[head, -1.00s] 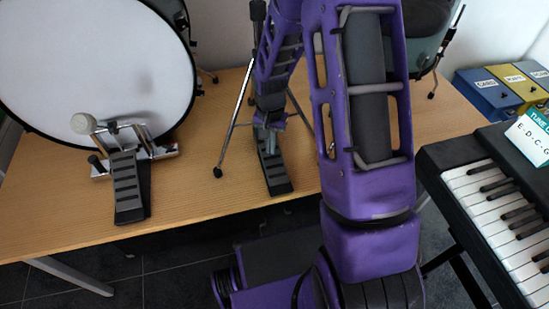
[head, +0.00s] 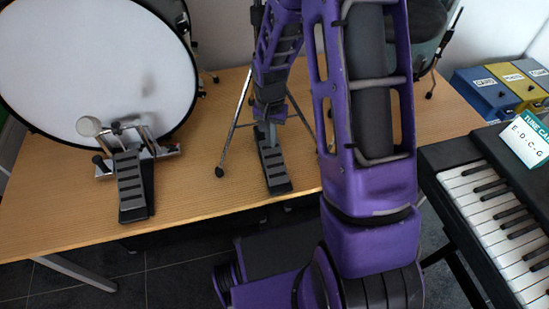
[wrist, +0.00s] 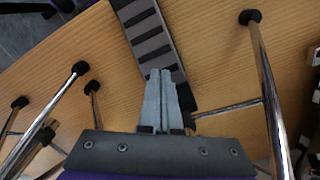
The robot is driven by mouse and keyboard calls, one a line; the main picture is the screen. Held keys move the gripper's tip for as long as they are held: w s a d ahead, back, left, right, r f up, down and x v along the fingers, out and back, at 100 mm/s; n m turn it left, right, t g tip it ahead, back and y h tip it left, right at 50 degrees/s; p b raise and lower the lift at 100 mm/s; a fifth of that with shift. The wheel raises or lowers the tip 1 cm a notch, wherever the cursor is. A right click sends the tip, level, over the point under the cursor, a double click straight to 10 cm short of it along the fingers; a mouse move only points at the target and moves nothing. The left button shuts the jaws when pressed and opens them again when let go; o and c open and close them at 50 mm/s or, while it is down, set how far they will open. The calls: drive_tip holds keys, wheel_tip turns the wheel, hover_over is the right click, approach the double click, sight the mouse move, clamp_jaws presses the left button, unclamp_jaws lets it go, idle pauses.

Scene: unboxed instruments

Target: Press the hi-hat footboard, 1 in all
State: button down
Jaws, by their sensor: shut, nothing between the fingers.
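The hi-hat footboard (head: 274,169) is a dark ribbed plate on the wooden table, between the thin chrome legs of its stand. My gripper (head: 270,142) is over the footboard's far end, fingers pointing down. In the wrist view the footboard (wrist: 148,32) runs from the top edge down behind the fingers. My gripper (wrist: 160,74) shows there with its two grey fingers together and nothing between them. The fingertips overlap the footboard in the picture; I cannot tell whether they touch it. My arm hides most of the stand above.
A bass drum (head: 95,65) with its own ribbed pedal (head: 131,185) stands to the left. Chrome stand legs (head: 233,125) (wrist: 268,90) flank the footboard. A keyboard (head: 500,205) and coloured boxes (head: 485,92) are at the right.

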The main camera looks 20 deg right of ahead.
sight(271, 149)
wheel_tip(271, 149, up, 7)
drive_tip(key=p, duration=0.4)
drive_tip(key=shift+p, duration=0.4)
drive_tip(key=shift+w, duration=0.1)
